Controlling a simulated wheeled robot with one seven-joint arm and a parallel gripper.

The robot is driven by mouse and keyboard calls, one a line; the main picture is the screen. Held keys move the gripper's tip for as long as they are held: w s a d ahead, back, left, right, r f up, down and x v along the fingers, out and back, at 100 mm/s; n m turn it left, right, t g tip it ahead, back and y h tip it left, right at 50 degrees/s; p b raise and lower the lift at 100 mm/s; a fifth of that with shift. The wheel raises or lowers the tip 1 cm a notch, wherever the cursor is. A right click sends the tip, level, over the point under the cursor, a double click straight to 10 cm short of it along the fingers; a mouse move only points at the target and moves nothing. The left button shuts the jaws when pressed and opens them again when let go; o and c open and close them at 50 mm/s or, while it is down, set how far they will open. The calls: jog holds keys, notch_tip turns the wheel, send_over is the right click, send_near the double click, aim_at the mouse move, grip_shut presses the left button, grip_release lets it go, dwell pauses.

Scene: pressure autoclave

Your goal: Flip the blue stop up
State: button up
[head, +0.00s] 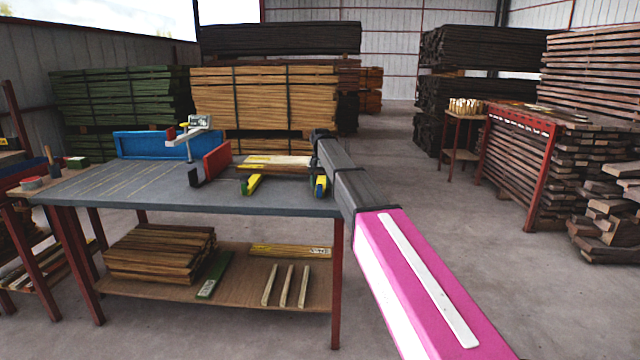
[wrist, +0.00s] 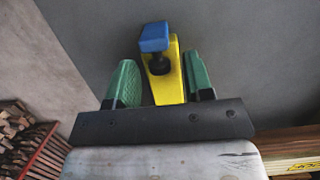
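The blue stop (wrist: 154,37) is a small blue block on a dark round knob at the end of a yellow bar (wrist: 161,80) in the wrist view. In the head view the blue stop (head: 321,185) shows small at the table's right front edge, below the end of my arm. My gripper (wrist: 161,84) has two green-padded fingers, apart, one on each side of the yellow bar. A narrow gap shows beside each finger, and the blue block lies beyond their tips. My gripper's fingers are hard to make out in the head view.
The grey worktable (head: 130,185) carries a stack of boards (head: 275,162), a red plate (head: 217,160), a blue box (head: 155,144) and a second yellow bar (head: 252,184) with a green end. Lumber stacks stand behind.

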jog(key=v, duration=1)
jog(key=shift+r, duration=0.4)
